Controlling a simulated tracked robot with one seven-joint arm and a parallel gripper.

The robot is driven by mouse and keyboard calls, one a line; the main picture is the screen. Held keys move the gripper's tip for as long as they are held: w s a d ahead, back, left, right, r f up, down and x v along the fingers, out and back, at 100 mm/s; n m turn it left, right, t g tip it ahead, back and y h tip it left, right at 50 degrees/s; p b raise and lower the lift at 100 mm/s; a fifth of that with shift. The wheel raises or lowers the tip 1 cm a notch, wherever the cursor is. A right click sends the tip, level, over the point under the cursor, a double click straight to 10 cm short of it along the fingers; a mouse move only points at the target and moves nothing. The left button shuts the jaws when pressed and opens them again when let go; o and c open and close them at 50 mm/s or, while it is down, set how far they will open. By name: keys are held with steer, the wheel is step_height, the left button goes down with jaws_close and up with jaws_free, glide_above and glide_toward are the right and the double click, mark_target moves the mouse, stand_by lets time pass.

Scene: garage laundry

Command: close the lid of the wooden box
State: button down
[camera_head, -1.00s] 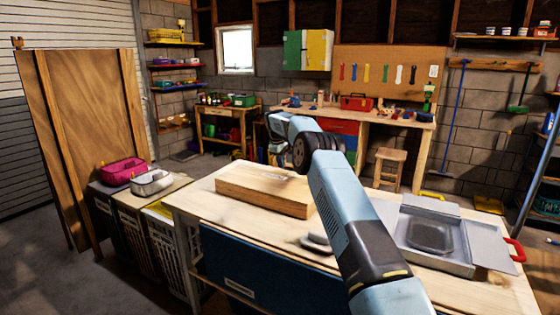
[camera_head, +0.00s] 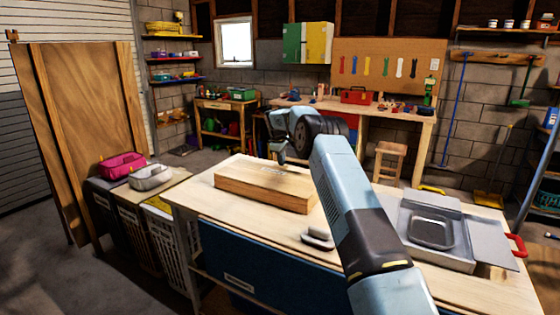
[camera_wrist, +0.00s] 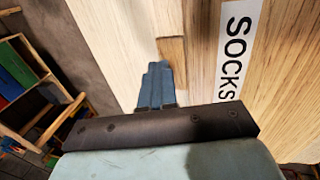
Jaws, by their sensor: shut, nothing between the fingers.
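The wooden box (camera_head: 262,194) stands on the light wooden worktable. Its lid (camera_head: 252,174) lies flat on top and looks shut, with no gap that I can make out at this size. In the wrist view a white label reading SOCKS (camera_wrist: 238,45) lies on a pale wooden face, beside a small raised wooden piece (camera_wrist: 172,55). My gripper (camera_head: 281,159) is at the far side of the box top, pointing down. In the wrist view my gripper's blue fingers (camera_wrist: 156,75) are together and empty, close to the raised piece. I cannot tell whether they touch it.
A grey case with an open lid (camera_head: 434,232) and a small grey object (camera_head: 318,238) share the worktable (camera_head: 385,265). Hampers with a pink basket (camera_head: 121,166) and a grey basket (camera_head: 150,177) stand to the left. A stool (camera_head: 391,160) stands behind.

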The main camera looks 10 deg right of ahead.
steer(key=shift+s+a+f, duration=0.1)
steer(key=shift+f, duration=0.45)
steer(key=d+v, duration=0.2)
steer(key=v, duration=0.9)
steer(key=w+d+r+v, duration=0.1)
steer(key=d+v, duration=0.1)
steer(key=v, duration=1)
steer(key=s+a+r+m+t, duration=0.1)
steer(key=s+r, duration=0.4)
steer(key=s, duration=0.4)
steer(key=s+r+m, duration=0.2)
steer(key=s+r, duration=0.3)
steer(key=s, duration=0.3)
steer(key=s+a+r+m+t, duration=0.1)
steer(key=s+r, duration=0.4)
steer(key=s, duration=0.4)
steer(key=s+d+f+m+y, duration=0.1)
steer(key=s+f+m, duration=0.2)
steer(key=s, duration=1.9)
steer(key=s+f+m, duration=0.1)
steer(key=s+f, duration=0.5)
steer(key=s, duration=0.3)
steer(key=s+f+m+t, duration=0.1)
steer(key=s+f+m, duration=0.1)
steer(key=s+f, duration=0.4)
steer(key=s+d, duration=0.1)
steer(key=s, duration=0.2)
steer(key=shift+s+y, duration=0.15)
steer(key=shift+y, duration=0.25)
